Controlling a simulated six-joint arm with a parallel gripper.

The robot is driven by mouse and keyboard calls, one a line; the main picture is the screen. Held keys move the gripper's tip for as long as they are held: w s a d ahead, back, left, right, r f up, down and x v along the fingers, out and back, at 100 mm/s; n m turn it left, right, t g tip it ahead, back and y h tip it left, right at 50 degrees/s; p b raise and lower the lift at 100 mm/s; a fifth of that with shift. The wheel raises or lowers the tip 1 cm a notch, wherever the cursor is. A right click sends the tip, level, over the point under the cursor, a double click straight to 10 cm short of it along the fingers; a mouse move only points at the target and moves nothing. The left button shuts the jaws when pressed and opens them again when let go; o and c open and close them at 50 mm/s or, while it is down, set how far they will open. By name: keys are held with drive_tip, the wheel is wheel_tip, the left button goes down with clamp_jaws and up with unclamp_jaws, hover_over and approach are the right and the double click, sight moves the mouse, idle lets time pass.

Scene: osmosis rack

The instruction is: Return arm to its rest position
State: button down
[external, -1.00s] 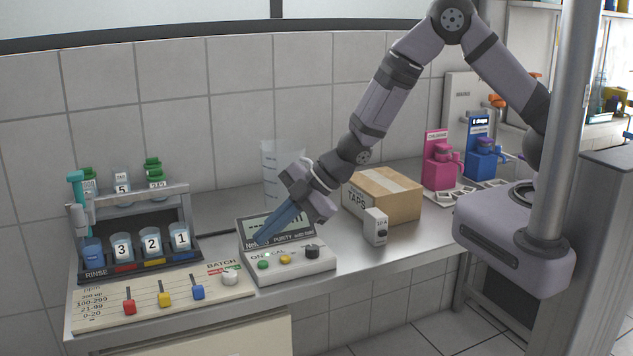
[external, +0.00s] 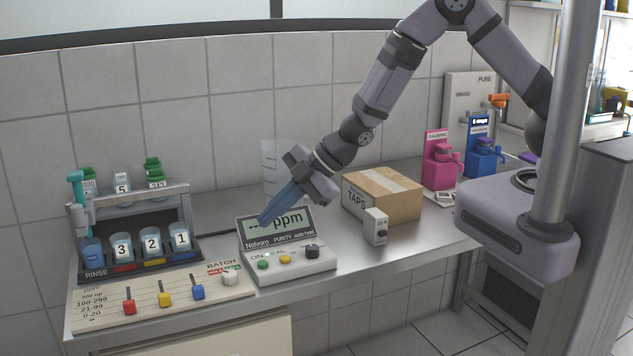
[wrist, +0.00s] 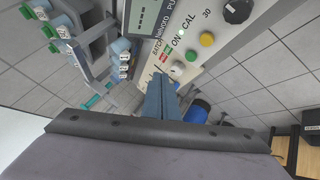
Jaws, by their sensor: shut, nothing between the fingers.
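My gripper (external: 282,205) is shut and empty, its blue fingers pressed together and pointing down to the left. In the external view it hangs in front of and above the purity meter (external: 290,262), whose display reads "ppm" and is partly covered by the fingers. In the wrist view the shut fingers (wrist: 161,98) show at the centre, with the meter's panel (wrist: 205,30) and its green and yellow buttons beyond them. My arm reaches in from the upper right.
A rack (external: 190,215) with numbered cups stands at the left, behind a slider panel (external: 115,310). A clear beaker (external: 269,165) is behind my gripper. A cardboard box (external: 398,205), a small white box (external: 375,232), and pink (external: 437,170) and blue (external: 480,160) dispensers stand to the right.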

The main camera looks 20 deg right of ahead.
drive_tip(key=w+d+r+m+t+h, duration=0.15)
drive_tip(key=d+m, duration=0.25)
drive_tip(key=d, duration=0.5)
drive_tip(key=w+d+m+h, duration=0.3)
drive_tip(key=d+m, duration=0.1)
drive_tip(key=d, duration=0.6)
drive_tip(key=w+d+r+m+h, duration=0.1)
drive_tip(key=w+d+m+h, duration=0.2)
drive_tip(key=d, duration=0.6)
drive_tip(key=s+d+r+m+g, duration=0.1)
drive_tip(key=s+d+m+g, duration=0.4)
drive_tip(key=s+d+m, duration=0.6)
drive_tip(key=s+d+h+b, duration=0.1)
drive_tip(key=s+d, duration=0.4)
drive_tip(key=shift+s+r+m, duration=0.3)
drive_tip(key=shift+r, duration=0.1)
